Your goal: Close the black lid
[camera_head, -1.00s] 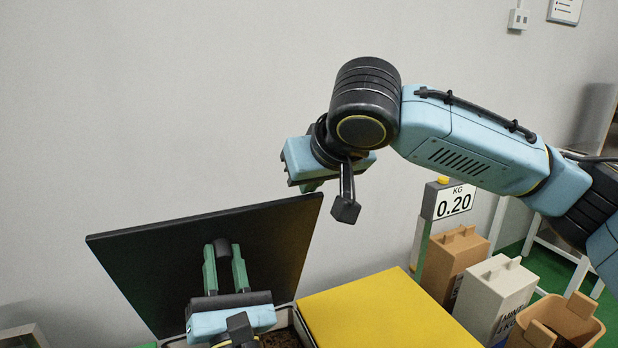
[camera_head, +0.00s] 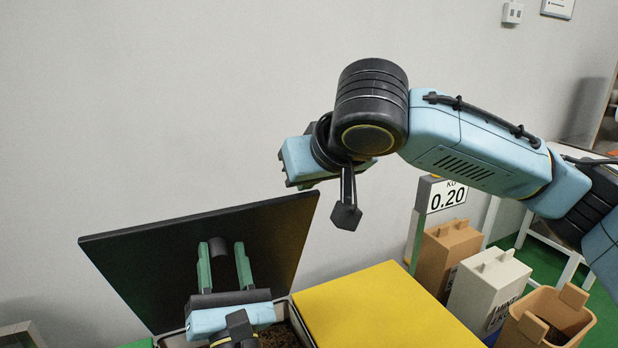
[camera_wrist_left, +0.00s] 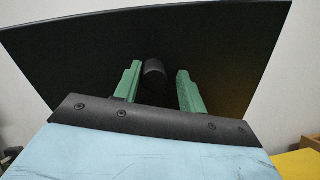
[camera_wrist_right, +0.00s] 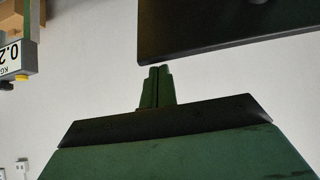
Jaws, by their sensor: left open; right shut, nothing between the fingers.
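The black lid (camera_head: 150,265) stands raised and tilted at the back of its box (camera_head: 172,341), which holds dark loose contents (camera_head: 282,335). A short dark knob (camera_wrist_left: 153,72) sticks out of the lid's inner face. My left gripper (camera_head: 224,254) is open, with its green fingers on either side of the knob and a gap showing beside it in the left wrist view. My right gripper (camera_wrist_right: 157,75) is shut and empty; the lid's edge (camera_wrist_right: 200,50) is just beyond its tips in the right wrist view. In the head view the right gripper's fingers are mostly hidden behind its wrist.
A closed yellow lid (camera_head: 370,310) lies right of the black one. Farther right are a scale display reading 0.20 (camera_head: 447,195), a brown box (camera_head: 443,258), a white box (camera_head: 487,288) and an open tan bin (camera_head: 545,318). A plain wall stands behind.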

